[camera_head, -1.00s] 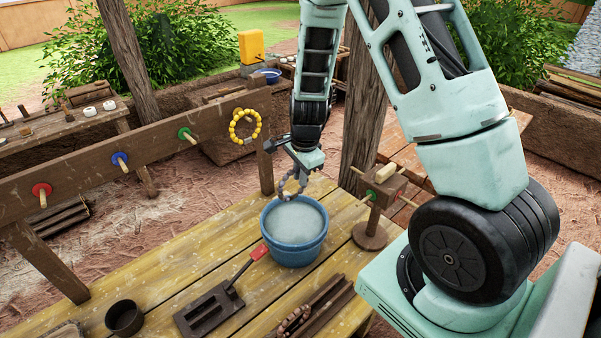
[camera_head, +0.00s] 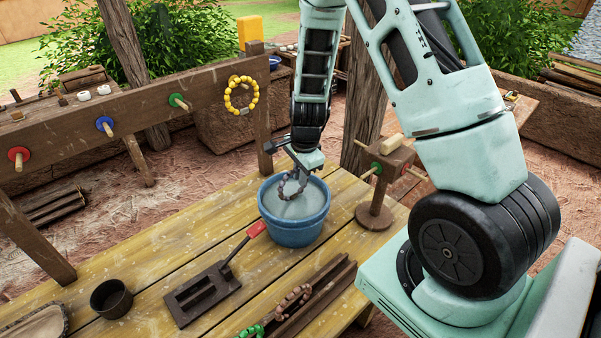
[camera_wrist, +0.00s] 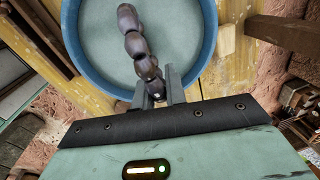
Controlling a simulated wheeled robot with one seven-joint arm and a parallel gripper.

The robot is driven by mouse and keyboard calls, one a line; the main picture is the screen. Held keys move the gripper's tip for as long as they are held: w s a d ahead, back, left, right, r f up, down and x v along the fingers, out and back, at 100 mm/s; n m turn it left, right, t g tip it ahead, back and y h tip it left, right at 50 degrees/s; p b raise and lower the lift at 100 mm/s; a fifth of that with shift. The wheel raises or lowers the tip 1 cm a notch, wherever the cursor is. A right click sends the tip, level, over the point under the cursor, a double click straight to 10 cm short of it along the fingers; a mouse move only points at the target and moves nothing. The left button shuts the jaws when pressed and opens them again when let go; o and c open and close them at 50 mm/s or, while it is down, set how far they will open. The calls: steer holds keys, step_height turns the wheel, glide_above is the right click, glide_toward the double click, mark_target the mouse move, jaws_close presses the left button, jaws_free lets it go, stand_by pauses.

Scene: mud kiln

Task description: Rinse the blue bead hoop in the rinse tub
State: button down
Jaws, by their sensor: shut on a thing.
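My gripper (camera_head: 299,171) is above the blue tub and shut on a bead hoop (camera_head: 283,190); its fingers also show in the wrist view (camera_wrist: 158,90). The held hoop looks dull grey-brown, with no clear blue on its beads; in the wrist view (camera_wrist: 137,47) it hangs out over the water. The rinse tub (camera_head: 293,233) is a round blue bucket of pale grey water on the plank table. The hoop hangs inside the rim's outline, low over the water. I cannot tell whether its lower beads touch the water.
A rail carries red (camera_head: 19,160), blue (camera_head: 105,125) and green (camera_head: 178,101) pegs and a yellow hoop (camera_head: 241,95). A peg stand (camera_head: 378,195) is right of the tub. A red-handled tool (camera_head: 203,294), dark cup (camera_head: 111,299) and rack with hoops (camera_head: 318,298) lie in front.

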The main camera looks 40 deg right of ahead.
mark_target(301, 192)
steer(key=shift+f+b, duration=3.2)
steer(key=shift+f, duration=1.2)
steer(key=shift+r, duration=0.15)
steer(key=shift+r+p, duration=0.3)
steer(key=shift+p, duration=0.2)
steer(key=shift+f, duration=0.2)
steer(key=shift+f+b, duration=0.25)
steer(key=shift+b, duration=0.1)
steer(key=shift+r, duration=0.1)
step_height(301, 192, up, 13)
steer(key=p, duration=1.1)
steer(key=shift+p, duration=0.3)
stand_by(0.3)
